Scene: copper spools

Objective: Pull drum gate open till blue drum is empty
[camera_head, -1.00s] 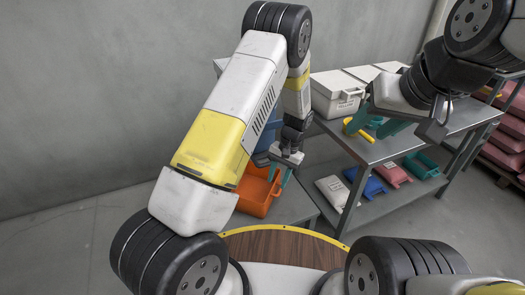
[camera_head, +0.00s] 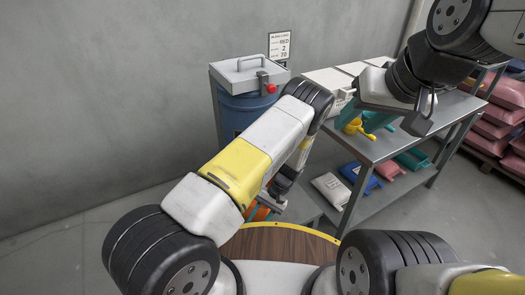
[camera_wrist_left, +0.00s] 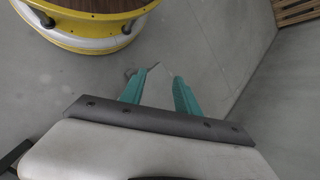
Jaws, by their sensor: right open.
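The blue drum (camera_head: 236,116) stands by the wall with a grey lid and a red knob (camera_head: 271,88) at its upper right. My left arm crosses in front of its lower part, so its outlet and gate are hidden. An orange bin (camera_head: 262,213) shows only in part behind that arm. My left gripper is low near the bin, mostly hidden in the head view. My right gripper (camera_head: 368,117) is open over the grey table, near a yellow scoop (camera_head: 352,126).
The grey table (camera_head: 398,138) holds white lidded boxes (camera_head: 328,80) at the back. Pink sacks (camera_head: 492,130) are stacked at right. A sign (camera_head: 279,46) hangs behind the drum.

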